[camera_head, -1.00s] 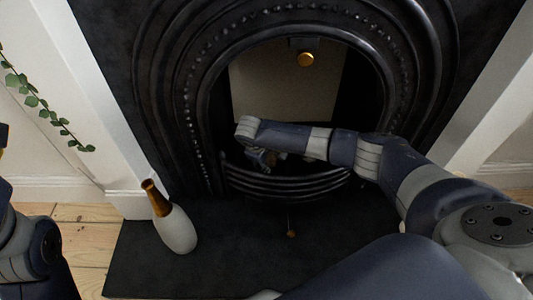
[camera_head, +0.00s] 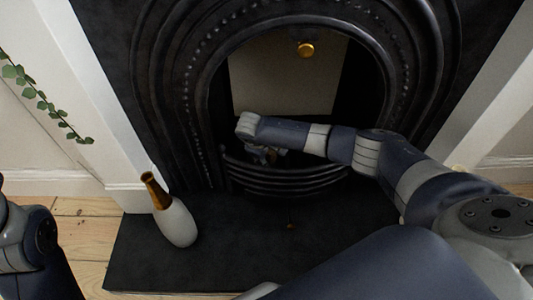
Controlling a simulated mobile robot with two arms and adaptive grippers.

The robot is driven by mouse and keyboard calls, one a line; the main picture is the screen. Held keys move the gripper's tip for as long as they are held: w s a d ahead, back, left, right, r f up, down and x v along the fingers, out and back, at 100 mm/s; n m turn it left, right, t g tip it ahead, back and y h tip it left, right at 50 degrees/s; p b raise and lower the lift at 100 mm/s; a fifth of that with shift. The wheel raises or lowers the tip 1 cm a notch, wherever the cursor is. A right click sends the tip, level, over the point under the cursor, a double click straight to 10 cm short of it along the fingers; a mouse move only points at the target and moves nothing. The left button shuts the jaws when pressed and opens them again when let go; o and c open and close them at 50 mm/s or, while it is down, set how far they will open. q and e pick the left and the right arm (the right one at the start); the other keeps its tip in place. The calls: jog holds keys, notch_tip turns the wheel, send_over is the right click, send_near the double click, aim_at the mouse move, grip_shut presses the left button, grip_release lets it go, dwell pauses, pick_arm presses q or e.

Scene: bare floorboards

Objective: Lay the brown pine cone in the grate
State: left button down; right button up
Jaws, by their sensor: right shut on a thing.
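The grate (camera_head: 290,184) is a black curved basket with bars at the bottom of the fireplace opening. My right arm reaches across from the right, and my right gripper (camera_head: 264,157) points down just behind the front bars, at the left part of the grate. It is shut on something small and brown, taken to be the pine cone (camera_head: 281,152). The pine cone is mostly hidden by the gripper and wrist, and whether it touches the grate cannot be told. Only a part of my left arm shows at the left edge; its gripper is out of view.
A white vase (camera_head: 177,224) with a brown-gold neck stands on the dark hearth (camera_head: 215,262), left of the grate. The black arched surround (camera_head: 200,110) closes in the opening. A brass knob (camera_head: 305,50) sits high inside. A green trailing plant (camera_head: 43,105) hangs at far left.

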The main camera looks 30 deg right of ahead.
jog(key=shift+f, duration=0.45)
jog(key=o, duration=0.9)
